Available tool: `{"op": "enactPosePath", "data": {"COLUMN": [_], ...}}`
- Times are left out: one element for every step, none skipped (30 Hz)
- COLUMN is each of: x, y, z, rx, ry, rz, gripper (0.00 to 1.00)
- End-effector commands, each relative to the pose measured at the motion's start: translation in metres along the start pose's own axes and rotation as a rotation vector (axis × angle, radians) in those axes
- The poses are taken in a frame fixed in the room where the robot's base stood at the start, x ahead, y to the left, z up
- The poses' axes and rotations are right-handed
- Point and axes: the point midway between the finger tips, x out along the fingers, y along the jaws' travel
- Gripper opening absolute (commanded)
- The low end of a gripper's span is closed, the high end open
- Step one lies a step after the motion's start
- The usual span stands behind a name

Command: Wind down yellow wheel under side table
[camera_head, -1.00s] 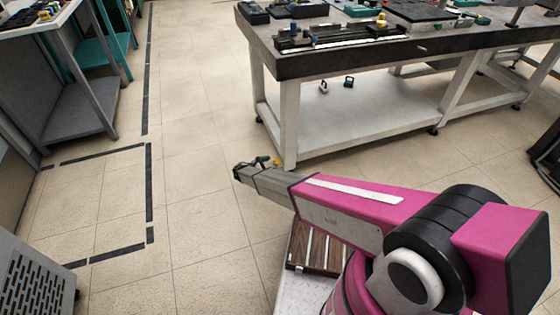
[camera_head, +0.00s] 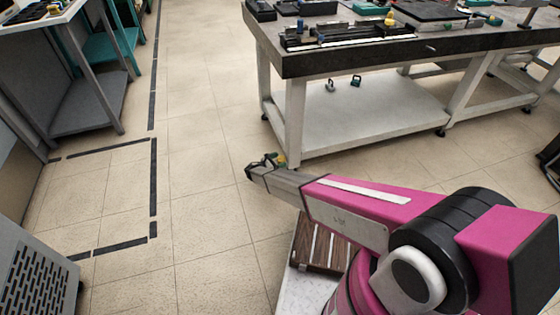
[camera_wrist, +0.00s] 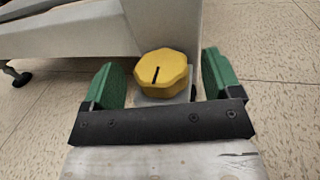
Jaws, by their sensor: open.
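The yellow wheel (camera_wrist: 162,73) is a faceted knob with a dark slot, mounted at the foot of the table's white leg in the wrist view. My gripper (camera_wrist: 162,85) is open, with one green finger on each side of the wheel and gaps between fingers and wheel.
A grey bench (camera_head: 88,105) stands at left, a perforated grey cabinet (camera_head: 38,285) at lower left. Open tiled floor with black tape lies between.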

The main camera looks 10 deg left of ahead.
Motion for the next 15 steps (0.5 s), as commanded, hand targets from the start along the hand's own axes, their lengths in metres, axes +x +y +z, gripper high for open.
{"op": "enactPosePath", "data": {"x": [0.004,0.0056,0.0072,0.0081,0.0088,0.0094,0.0096,0.0097,0.0097,0.0097,0.0096,0.0096,0.0096,0.0096,0.0096], "y": [0.0,-0.0001,0.0,0.0,0.0,0.0,0.0,0.0,0.0,0.0,0.0,0.0,0.0,0.0,0.0], "z": [0.0,0.0001,0.0,0.0001,0.0001,0.0001,0.0001,0.0001,0.0001,0.0001,0.0001,0.0001,0.0001,0.0001,0.0001], "rx": [0.0,0.0,0.0,0.0,0.0,0.0,0.0,0.0,0.0,0.0,0.0,0.0,0.0,0.0,0.0], "ry": [0.0,0.0,0.0,0.0,0.0,0.0,0.0,0.0,0.0,0.0,0.0,0.0,0.0,0.0,0.0], "rz": [-0.001,-0.001,0.0,0.0,0.0,0.0,0.0,0.0,0.0,0.0,0.0,0.0,0.0,0.0,0.0], "gripper": [0.84,0.84,0.84,0.84,0.84,0.84,0.84,0.84,0.84,0.84,0.84,0.84,0.84,0.74,0.61]}}
